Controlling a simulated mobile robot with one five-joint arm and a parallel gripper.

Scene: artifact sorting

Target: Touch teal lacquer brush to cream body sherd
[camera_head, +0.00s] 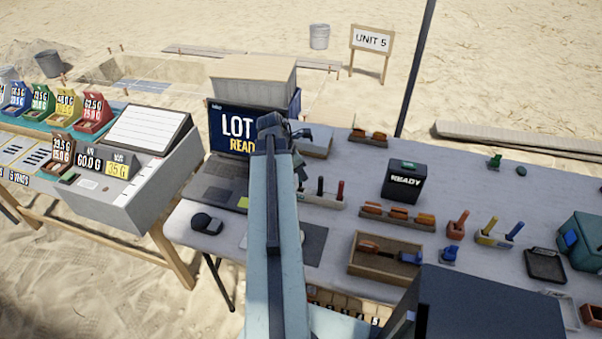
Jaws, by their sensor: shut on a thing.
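My gripper (298,134) is at the far end of my raised pale-blue arm, in front of the laptop and over the table's back left. Its fingers are small and dark, and mostly hidden by the arm's end. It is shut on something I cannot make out. I cannot tell whether one is the teal lacquer brush. I cannot pick out the cream body sherd. A compartment tray with pale pieces (345,304) at the table's front is partly hidden by my body.
The laptop (213,180) and a mouse (207,223) are left of my arm. A black READY box (404,182), racks of orange pieces (397,216) and a wooden tray (352,267) are to the right. Bare tabletop (460,190) lies right of the READY box.

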